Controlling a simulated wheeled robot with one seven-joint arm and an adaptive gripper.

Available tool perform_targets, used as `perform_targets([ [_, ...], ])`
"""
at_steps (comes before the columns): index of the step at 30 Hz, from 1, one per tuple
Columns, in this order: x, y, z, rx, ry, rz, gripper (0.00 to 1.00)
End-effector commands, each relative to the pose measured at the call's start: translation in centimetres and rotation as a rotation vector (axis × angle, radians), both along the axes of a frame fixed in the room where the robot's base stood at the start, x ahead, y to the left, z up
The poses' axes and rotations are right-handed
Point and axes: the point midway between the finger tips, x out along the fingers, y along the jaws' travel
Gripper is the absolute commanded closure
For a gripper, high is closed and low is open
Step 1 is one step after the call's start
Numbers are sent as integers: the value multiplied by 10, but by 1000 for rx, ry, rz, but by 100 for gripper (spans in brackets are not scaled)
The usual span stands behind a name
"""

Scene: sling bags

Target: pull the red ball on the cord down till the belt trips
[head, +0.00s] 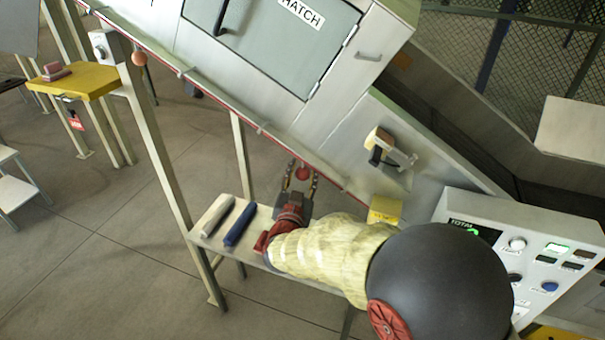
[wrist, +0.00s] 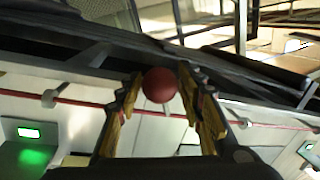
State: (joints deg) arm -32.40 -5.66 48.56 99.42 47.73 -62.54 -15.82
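The red ball (head: 302,173) hangs below the red cord (head: 265,141), which runs along the lower edge of the sloping conveyor casing. My gripper (head: 300,183) is open, with one finger on each side of the ball. In the wrist view the ball (wrist: 159,85) sits between the fingertips, nearer the left finger, with a narrow gap at the right. I cannot tell if the left finger touches it. The red cord (wrist: 80,101) also crosses the wrist view behind the fingers.
A shelf (head: 262,220) under my arm holds a pale roll (head: 216,214) and a blue roll (head: 240,224). A control panel (head: 535,250) with a lit green button stands at right. A yellow box (head: 385,209) is beside my arm. An orange ball (head: 139,58) hangs at the left post.

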Motion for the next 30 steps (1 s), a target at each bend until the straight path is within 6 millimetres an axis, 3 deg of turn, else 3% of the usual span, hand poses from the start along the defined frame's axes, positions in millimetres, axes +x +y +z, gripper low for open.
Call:
perform_targets([
  [18, 0, 0, 0, 0, 0, 0, 99],
  [30, 0, 0, -2, 0, 0, 0, 100],
])
